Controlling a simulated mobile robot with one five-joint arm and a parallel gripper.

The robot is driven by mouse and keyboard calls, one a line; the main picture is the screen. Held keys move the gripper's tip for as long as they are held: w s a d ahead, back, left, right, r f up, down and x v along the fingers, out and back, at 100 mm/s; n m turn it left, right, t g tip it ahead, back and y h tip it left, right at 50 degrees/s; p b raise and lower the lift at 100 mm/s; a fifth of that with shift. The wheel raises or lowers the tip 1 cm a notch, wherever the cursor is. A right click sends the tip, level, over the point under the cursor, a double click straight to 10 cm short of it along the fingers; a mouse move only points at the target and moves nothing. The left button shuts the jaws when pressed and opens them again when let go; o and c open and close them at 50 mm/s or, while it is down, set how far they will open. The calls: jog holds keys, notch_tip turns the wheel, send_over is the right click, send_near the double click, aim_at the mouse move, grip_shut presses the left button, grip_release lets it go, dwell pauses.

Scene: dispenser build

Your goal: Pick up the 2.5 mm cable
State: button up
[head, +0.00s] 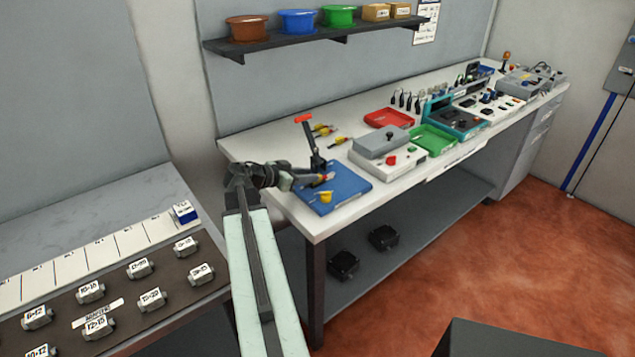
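My gripper (302,178) is at the near left end of the white workbench (240,150), over the blue board (345,190). Small orange-red and yellow parts show at its tip; I cannot tell whether they are held or lie behind it. The fingers are too small and dark to tell open from shut. A yellow piece (326,197) lies on the blue board, just below the gripper in the picture. Yellow-and-dark items (322,130) lie farther back on the bench. No 2.5 mm label is readable, so I cannot tell which thing is the cable.
A dark upright clamp with a red handle (304,119) stands close behind the gripper. A grey device (385,160), a red tray (389,118) and a green tray (434,139) are farther right. Labelled grey blocks (152,299) sit on the left counter. A shelf (320,36) hangs above.

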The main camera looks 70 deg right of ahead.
jog(key=b+x, duration=0.1)
jog(key=x, duration=0.3)
jog(key=shift+s+d+f, duration=0.1)
jog(key=shift+f, duration=0.15)
jog(key=shift+r, duration=0.15)
grip_shut()
jog(key=shift+r, duration=0.1)
notch_tip(320, 180, up, 10)
jog(key=p, duration=0.9)
jog(key=shift+p, duration=0.35)
